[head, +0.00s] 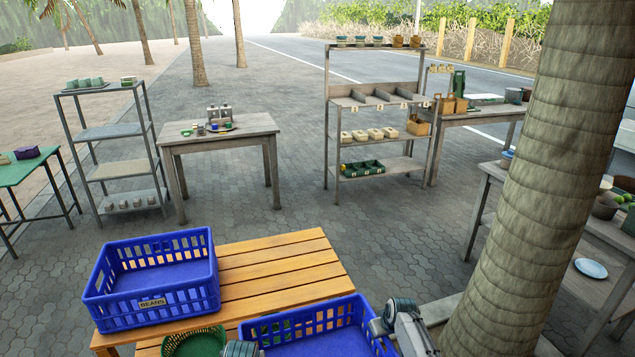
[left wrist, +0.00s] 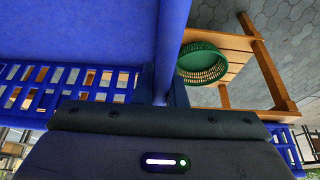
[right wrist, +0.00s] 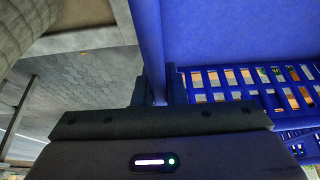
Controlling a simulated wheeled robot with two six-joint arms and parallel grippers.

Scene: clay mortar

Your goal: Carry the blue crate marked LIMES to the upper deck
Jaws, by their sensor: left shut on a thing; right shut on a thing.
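A blue crate (head: 315,345) is at the bottom of the head view, cut off by the frame edge, and looks empty. Any marking on it is hidden. My left gripper (head: 240,349) is shut on its left wall, and my right gripper (head: 378,326) is shut on its right wall. The held crate also fills much of the left wrist view (left wrist: 80,35) and the right wrist view (right wrist: 240,30). A second blue crate (head: 153,318), marked BEANS, stands empty on the slatted wooden bench (head: 285,262). I cannot tell which surface is the upper deck.
A round green basket (head: 195,344) sits between the two crates. A thick palm trunk (head: 530,160) rises close on the right. Beyond the bench are a wooden table (head: 220,142), a grey shelf (head: 108,132) and a tall rack (head: 375,90). The paving between is clear.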

